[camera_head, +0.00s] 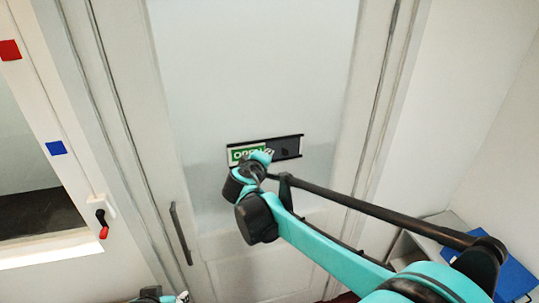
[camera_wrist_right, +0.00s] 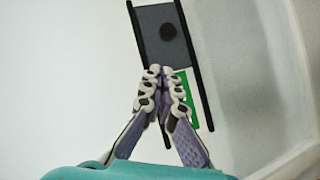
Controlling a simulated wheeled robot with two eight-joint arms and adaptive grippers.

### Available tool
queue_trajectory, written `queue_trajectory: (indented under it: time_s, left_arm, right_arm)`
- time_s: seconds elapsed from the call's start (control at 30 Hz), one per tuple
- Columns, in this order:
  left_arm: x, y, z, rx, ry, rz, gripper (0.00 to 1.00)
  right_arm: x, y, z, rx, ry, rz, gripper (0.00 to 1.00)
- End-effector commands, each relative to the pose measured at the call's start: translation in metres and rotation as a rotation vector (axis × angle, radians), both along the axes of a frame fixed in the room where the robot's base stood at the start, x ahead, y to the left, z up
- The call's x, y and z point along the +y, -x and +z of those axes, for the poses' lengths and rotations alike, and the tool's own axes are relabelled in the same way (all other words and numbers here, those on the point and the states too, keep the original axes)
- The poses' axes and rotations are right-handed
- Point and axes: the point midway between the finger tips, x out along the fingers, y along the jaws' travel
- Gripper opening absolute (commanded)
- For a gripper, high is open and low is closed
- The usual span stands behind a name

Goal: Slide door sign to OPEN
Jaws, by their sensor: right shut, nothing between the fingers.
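The door sign (camera_head: 291,147) is a dark frame with two black rails on the white door. In the head view the green OPEN face (camera_head: 240,153) shows at its left. My right gripper (camera_wrist_right: 160,72) is shut and empty. Its tips overlap the border of grey panel and green; I cannot tell whether they touch. My left gripper (camera_head: 182,297) barely shows at the bottom edge; its fingers are unclear.
A door handle (camera_head: 180,234) stands left of the sign, below it. A red-tipped lever (camera_head: 102,226) is on the frame at the left. Blue binders (camera_head: 508,270) stand at the lower right, behind my right arm.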

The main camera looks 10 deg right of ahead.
Motion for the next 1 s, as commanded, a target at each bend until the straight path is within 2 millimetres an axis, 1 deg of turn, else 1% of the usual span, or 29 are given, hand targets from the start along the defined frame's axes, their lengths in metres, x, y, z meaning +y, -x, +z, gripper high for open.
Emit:
queue_trajectory:
  time_s: [0.03, 0.2, 0.33, 0.5, 0.77, 0.87, 0.97, 1.0]
  left_arm:
    - [0.000, 0.000, -0.002, 0.000, 0.000, 0.000, 0.41]
    - [0.000, 0.000, -0.005, 0.000, 0.000, 0.000, 0.41]
    - [0.000, 0.000, -0.006, 0.000, 0.000, 0.000, 0.41]
    - [0.000, 0.000, -0.006, 0.000, 0.000, 0.000, 0.41]
    - [0.000, 0.000, -0.006, 0.000, 0.000, 0.000, 0.41]
    - [0.000, 0.000, -0.012, 0.000, 0.000, 0.000, 0.41]
    - [0.000, 0.000, -0.032, 0.000, 0.000, 0.000, 0.41]
    - [0.000, 0.000, -0.045, 0.000, 0.000, 0.000, 0.41]
  right_arm:
    - [0.004, 0.009, 0.002, 0.000, 0.001, 0.001, 0.00]
    - [0.015, 0.035, 0.012, 0.000, 0.001, 0.001, 0.00]
    - [0.020, 0.048, 0.017, 0.000, 0.000, 0.000, 0.00]
    - [0.022, 0.055, 0.020, 0.000, 0.001, -0.001, 0.00]
    - [0.022, 0.055, 0.020, 0.000, 0.001, -0.001, 0.00]
    - [0.018, 0.058, 0.013, 0.007, -0.011, -0.009, 0.00]
    - [-0.001, 0.073, -0.015, 0.034, -0.062, -0.037, 0.00]
    - [-0.011, 0.082, -0.033, 0.052, -0.096, -0.052, 0.00]
